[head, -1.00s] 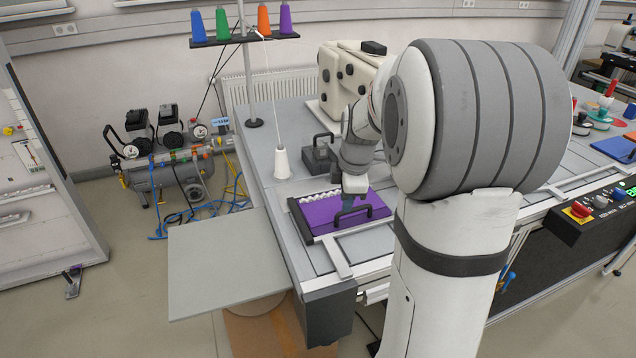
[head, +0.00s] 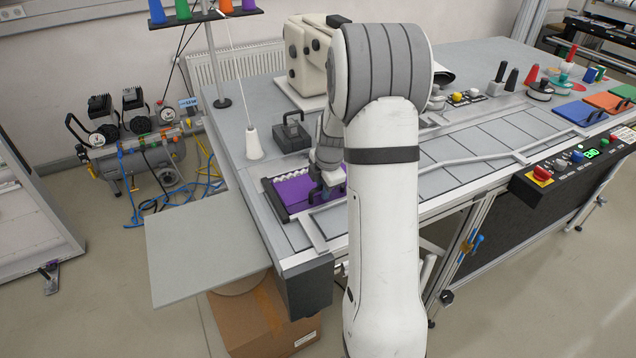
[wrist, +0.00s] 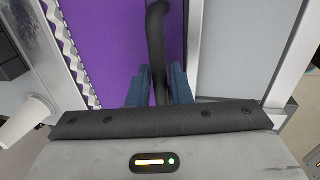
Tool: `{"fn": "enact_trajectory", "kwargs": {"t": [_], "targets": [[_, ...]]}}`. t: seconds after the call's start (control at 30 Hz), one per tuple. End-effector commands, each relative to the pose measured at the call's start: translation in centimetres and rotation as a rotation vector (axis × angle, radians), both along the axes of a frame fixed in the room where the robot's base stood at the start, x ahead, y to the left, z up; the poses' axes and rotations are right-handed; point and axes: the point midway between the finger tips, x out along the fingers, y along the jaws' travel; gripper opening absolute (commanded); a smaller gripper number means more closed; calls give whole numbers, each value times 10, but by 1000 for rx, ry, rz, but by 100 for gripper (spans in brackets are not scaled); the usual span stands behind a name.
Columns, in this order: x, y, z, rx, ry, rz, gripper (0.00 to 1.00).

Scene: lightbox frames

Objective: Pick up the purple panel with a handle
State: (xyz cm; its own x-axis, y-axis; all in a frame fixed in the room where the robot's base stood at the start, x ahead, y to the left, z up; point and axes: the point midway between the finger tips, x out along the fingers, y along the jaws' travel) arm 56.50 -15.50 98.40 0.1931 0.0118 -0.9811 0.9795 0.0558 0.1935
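The purple panel (head: 292,192) lies flat on the left end of the worktable, with a row of white pieces along its back left edge. My gripper (head: 331,190) is low over its right part and covers the handle in the head view. In the wrist view the black handle (wrist: 157,45) arches over the purple panel (wrist: 112,45). The two blue fingers of my gripper (wrist: 160,85) stand on either side of the handle, close to it. I cannot tell whether they press on it. My arm hides the panel's right end.
A dark block with a handle (head: 291,133) stands behind the panel, and a white thread cone (head: 253,142) stands to its left. A grey side board (head: 215,245) adjoins the table's left edge. Blue (head: 580,113) and orange (head: 607,101) panels lie at the far right.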

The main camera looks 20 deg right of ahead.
Motion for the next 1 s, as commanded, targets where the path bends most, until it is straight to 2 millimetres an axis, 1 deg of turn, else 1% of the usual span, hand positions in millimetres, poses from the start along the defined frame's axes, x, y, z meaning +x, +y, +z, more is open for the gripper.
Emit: {"fn": "enact_trajectory", "kwargs": {"t": [0.2, 0.27, 0.43, 0.87, 1.0], "targets": [[0, 0, -1, 0, -1, 1, 18], [0, 0, -1, 0, -1, 1, 14], [1, 1, -1, 0, -1, 1, 0], [1, 1, 0, -1, -3, 2, 0], [2, 1, 8, -2, -6, 3, 0]]}}
